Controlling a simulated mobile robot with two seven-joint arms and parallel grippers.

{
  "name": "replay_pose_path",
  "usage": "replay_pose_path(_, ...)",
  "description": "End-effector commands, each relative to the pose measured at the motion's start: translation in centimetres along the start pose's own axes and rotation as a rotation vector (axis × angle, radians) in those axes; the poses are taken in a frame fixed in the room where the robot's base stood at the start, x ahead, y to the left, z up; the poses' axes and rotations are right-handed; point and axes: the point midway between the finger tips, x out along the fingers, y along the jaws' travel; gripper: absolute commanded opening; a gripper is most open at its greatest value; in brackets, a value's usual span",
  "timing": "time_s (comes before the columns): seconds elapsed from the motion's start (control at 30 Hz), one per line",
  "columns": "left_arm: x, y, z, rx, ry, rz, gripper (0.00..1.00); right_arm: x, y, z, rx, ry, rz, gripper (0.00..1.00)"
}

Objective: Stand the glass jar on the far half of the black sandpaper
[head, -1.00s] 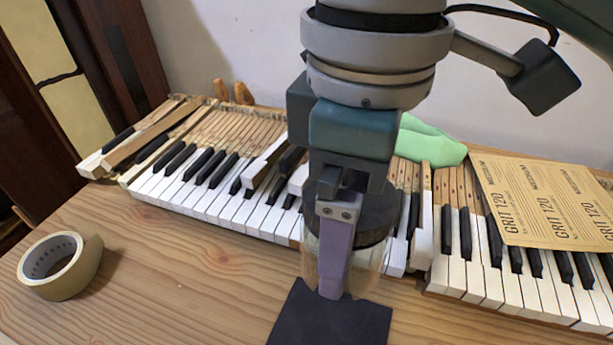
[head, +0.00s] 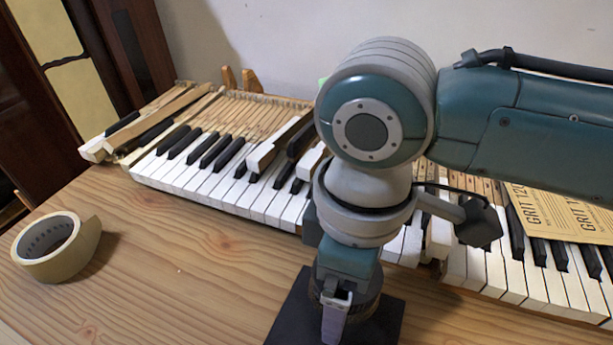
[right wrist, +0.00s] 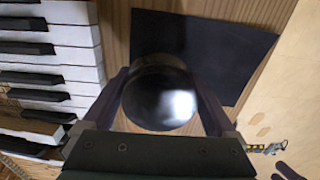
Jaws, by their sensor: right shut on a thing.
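My right gripper (head: 345,318) is shut on the glass jar, its fingers on both sides. The jar's dark round lid (right wrist: 160,92) shows between the fingers in the right wrist view. In the head view my arm and gripper hide most of the jar, leaving part of its dark upper side (head: 368,302) visible. The black sandpaper (head: 388,325) lies flat on the table, its near edge cut off by the frame. The jar appears upright over it; I cannot tell whether its base touches. In the right wrist view the jar overlaps one edge of the sandpaper (right wrist: 225,45). My left gripper is not in view.
Piano keys (head: 215,170) run along the back of the wooden table (head: 190,270), some raised or loose. A tape roll (head: 57,247) lies at the left. A tan GRIT 120 sheet (head: 565,215) rests on the right keys. Table left of the sandpaper is clear.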

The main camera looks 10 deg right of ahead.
Motion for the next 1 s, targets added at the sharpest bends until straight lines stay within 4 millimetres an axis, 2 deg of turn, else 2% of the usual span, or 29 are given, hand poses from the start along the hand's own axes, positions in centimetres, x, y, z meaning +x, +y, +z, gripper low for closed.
replay_pose_path(0.17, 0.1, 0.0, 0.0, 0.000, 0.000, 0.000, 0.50, 0.2, 0.0, 0.0, 0.001, 0.000, 0.000, 0.06)
replay_pose_path(0.2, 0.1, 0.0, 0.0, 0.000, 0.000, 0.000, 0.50, 0.3, 0.0, 0.0, 0.001, -0.001, 0.000, 0.94)
replay_pose_path(0.23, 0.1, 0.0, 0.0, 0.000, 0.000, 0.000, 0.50, 0.3, 0.0, 0.0, 0.000, -0.001, 0.000, 0.97)
replay_pose_path(0.27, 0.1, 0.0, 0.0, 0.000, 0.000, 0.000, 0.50, 0.3, 0.0, 0.0, 0.000, -0.001, 0.000, 1.00)
replay_pose_path(0.57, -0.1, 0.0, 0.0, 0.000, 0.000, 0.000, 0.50, -0.2, 0.0, 0.0, -0.001, 0.001, 0.001, 1.00)
replay_pose_path(0.67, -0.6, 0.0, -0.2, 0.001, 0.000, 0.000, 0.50, -1.6, 0.0, -0.1, -0.001, 0.002, 0.000, 1.00)
replay_pose_path(1.0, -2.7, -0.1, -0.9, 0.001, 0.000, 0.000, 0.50, -9.2, 0.0, -0.1, -0.001, 0.002, 0.000, 1.00)
